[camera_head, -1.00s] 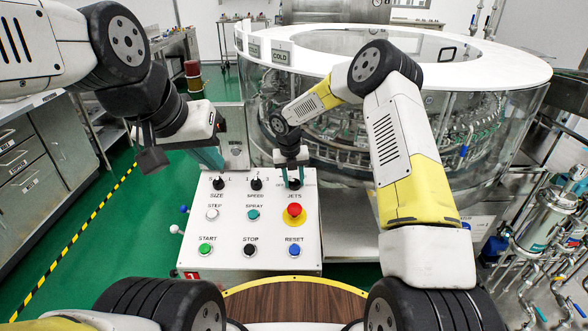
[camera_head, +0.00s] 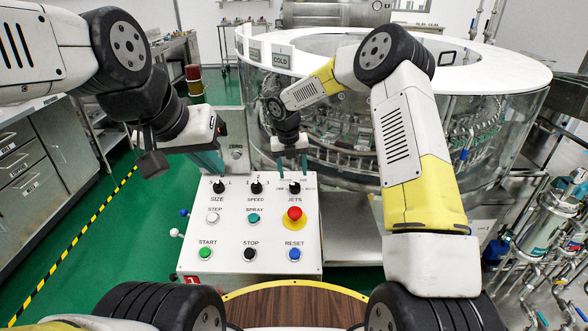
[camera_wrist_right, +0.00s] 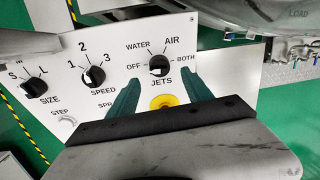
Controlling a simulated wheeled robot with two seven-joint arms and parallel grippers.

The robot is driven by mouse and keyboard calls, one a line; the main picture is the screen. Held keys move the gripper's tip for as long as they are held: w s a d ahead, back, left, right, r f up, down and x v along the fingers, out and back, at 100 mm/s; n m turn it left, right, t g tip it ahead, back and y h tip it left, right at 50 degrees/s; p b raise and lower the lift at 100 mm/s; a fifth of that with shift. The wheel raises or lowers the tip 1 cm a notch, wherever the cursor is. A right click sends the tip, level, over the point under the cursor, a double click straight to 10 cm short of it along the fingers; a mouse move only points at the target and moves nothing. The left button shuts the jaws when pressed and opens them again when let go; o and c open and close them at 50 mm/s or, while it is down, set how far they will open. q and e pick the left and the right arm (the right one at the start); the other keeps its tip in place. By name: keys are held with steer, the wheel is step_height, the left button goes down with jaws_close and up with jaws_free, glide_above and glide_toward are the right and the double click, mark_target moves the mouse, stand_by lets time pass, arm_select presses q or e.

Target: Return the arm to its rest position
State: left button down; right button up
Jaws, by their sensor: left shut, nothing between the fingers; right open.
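The white control panel (camera_head: 228,226) stands in front of me. My right gripper (camera_head: 292,167) is open and empty, just above and behind the black JETS knob (camera_head: 294,188), apart from it. In the right wrist view, its teal fingers (camera_wrist_right: 157,92) are spread and the JETS knob (camera_wrist_right: 158,66) shows between and beyond them, with OFF, WATER, AIR and BOTH around it. My left gripper (camera_head: 208,160) is shut and empty, hanging at the panel's upper left; its fingertips are partly hidden.
The round glass washer (camera_head: 480,165) with a white rim stands close behind my right arm. Panel controls include SIZE (camera_head: 218,186) and SPEED (camera_head: 257,187) knobs and a red emergency button (camera_head: 294,213). Pipes and a metal vessel (camera_head: 541,230) stand at right. Green floor is open at left.

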steer(key=shift+s+r, duration=0.1)
steer(key=shift+r, duration=0.65)
